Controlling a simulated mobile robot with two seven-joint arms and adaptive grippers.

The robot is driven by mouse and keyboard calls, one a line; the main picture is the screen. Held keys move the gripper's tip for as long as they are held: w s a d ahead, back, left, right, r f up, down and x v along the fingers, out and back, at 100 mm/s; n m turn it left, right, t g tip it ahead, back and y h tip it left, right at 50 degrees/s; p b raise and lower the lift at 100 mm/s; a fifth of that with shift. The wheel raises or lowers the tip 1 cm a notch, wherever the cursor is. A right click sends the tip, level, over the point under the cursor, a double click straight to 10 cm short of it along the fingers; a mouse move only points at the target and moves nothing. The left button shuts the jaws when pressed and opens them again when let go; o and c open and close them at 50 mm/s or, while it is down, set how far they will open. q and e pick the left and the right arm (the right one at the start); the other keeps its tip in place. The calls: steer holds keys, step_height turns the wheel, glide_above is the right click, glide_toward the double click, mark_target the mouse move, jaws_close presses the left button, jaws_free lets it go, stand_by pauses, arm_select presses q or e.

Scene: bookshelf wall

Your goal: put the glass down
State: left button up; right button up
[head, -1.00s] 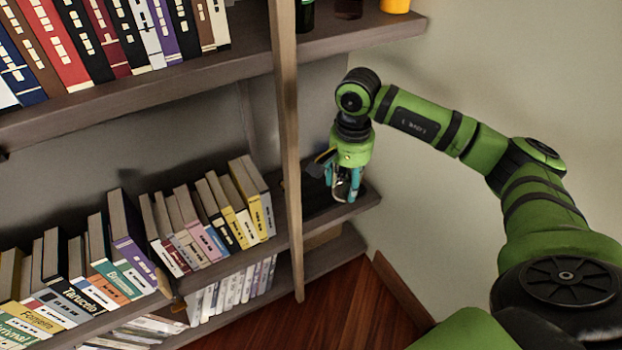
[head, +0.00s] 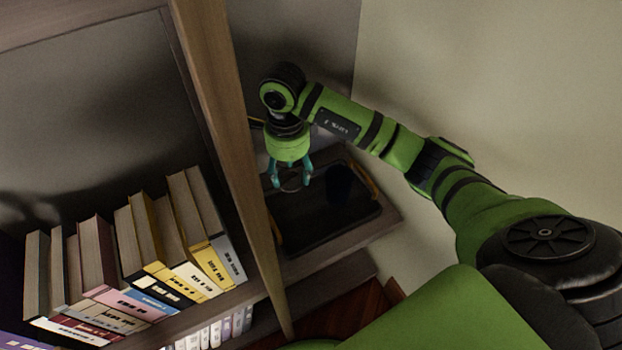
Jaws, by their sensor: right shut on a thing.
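My right gripper (head: 290,184) points down over the left part of a black tray (head: 325,222) on the lower shelf, right of the upright post. Its teal fingers are shut on the glass (head: 291,179), which is clear and hard to make out between them. I cannot tell whether the glass touches the tray. My left gripper is not in view.
A wooden post (head: 228,130) stands close to the left of my right gripper. Several books (head: 150,245) lean on the shelf left of it. A pale wall (head: 490,90) is at the right. A darker patch shows on the tray's back part; the rest looks bare.

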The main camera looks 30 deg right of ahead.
mark_target(291, 186)
steer(key=f, duration=0.4)
steer(key=shift+s+a+f+b, duration=0.2)
steer(key=shift+f+b, duration=0.1)
steer(key=shift+b, duration=0.05)
step_height(291, 186, down, 4)
steer(key=shift+f+b, duration=0.15)
steer(key=shift+b, duration=0.3)
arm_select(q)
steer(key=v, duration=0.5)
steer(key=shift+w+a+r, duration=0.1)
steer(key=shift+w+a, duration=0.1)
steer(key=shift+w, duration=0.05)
arm_select(e)
steer(key=o, duration=1.3)
steer(key=shift+o, duration=0.2)
arm_select(q)
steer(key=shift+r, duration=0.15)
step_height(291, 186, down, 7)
steer(key=p, duration=0.2)
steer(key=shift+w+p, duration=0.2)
steer(key=shift+p, duration=0.1)
arm_select(e)
step_height(291, 186, up, 12)
steer(key=shift+r, duration=0.1)
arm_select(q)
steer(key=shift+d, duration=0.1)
